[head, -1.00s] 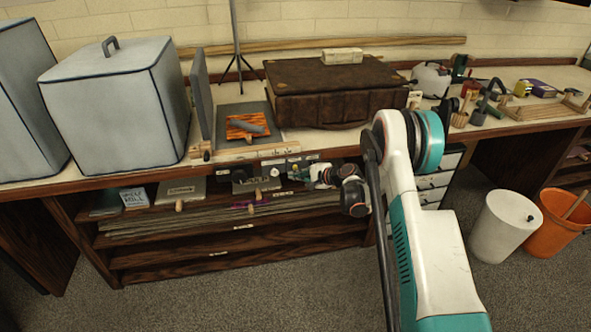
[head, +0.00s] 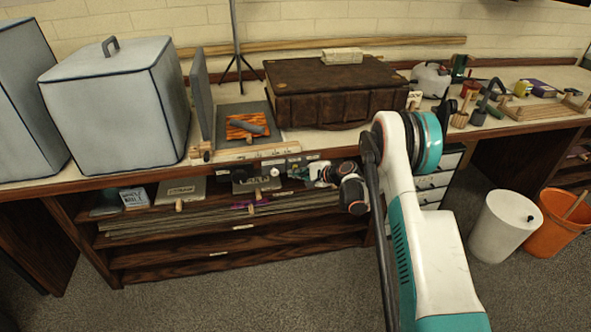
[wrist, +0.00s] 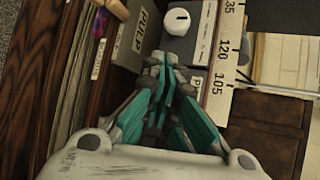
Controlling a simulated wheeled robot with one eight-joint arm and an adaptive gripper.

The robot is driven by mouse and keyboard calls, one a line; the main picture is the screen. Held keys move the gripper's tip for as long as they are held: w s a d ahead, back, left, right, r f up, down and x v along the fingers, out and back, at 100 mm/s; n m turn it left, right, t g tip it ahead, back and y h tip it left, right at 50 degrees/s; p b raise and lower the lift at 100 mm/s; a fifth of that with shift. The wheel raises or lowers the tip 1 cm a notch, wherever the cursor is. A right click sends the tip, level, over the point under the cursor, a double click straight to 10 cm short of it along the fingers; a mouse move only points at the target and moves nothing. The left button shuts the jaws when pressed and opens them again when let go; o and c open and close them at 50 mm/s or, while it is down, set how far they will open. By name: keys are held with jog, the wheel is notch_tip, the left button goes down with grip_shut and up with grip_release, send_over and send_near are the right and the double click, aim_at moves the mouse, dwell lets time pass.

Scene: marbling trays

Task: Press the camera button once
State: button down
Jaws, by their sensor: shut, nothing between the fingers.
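A white round button (wrist: 178,21) with a dark mark sits on a grey box in the wrist view. In the head view a small white round spot (head: 275,171) on the bench's front edge looks like the same button. My gripper (wrist: 164,62) is shut and empty, its teal fingers together and pointing toward the grey housing. The fingertips are below the button in the wrist view and appear apart from it. In the head view my gripper (head: 308,172) is small, at the bench's front edge to the right of the button. Exact depth between them cannot be told.
A wooden bench with a measuring strip (wrist: 224,65) runs along its edge. Shelves of boards (head: 180,191) lie below. A brown case (head: 335,90) and grey boxes (head: 118,105) stand on top. A white bin (head: 503,228) and orange bucket (head: 560,226) stand right.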

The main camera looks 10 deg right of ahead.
jog(key=shift+w, duration=0.5)
dwell(0.7)
jog(key=shift+s, duration=0.95)
jog(key=shift+s, duration=0.1)
jog(key=shift+s, duration=2.4)
jog(key=shift+r, duration=0.1)
